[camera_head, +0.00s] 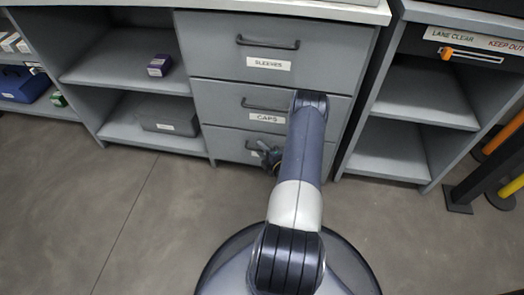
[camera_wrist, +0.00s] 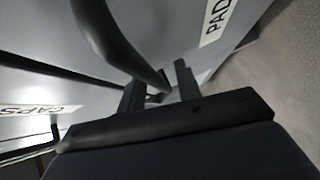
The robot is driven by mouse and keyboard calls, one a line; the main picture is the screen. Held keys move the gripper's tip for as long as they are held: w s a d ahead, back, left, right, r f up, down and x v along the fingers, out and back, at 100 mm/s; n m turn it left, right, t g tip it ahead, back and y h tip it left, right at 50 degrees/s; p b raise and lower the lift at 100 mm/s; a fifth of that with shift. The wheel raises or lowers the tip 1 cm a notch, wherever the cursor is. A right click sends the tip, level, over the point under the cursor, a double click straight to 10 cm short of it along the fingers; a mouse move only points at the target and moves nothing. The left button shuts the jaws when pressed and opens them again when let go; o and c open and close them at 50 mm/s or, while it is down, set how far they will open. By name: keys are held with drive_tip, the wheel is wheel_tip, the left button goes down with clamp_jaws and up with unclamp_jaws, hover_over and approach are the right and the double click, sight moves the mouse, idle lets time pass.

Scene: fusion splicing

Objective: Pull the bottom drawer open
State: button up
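The bottom drawer (camera_head: 225,145) is the lowest of three grey drawers and looks flush with the cabinet front. My arm hides much of its right part in the head view. Its dark bar handle (camera_wrist: 122,45) runs down between my gripper's two fingers in the wrist view, and its label (camera_wrist: 216,20) shows "PAD", the rest cut off. My gripper (camera_wrist: 157,76) is at this handle with its fingers apart, one on each side. A gap seems to show beside the bar, so I see no firm grip. In the head view my gripper (camera_head: 271,160) is small and partly hidden.
The middle drawer (camera_head: 232,115), labelled CAPS, and the top drawer (camera_head: 225,50), labelled SLEEVES, are shut above. Open shelves flank the drawers, with a grey box (camera_head: 168,117) at lower left. The floor in front (camera_head: 130,220) is clear.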

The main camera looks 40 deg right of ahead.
clamp_jaws()
idle(0.5)
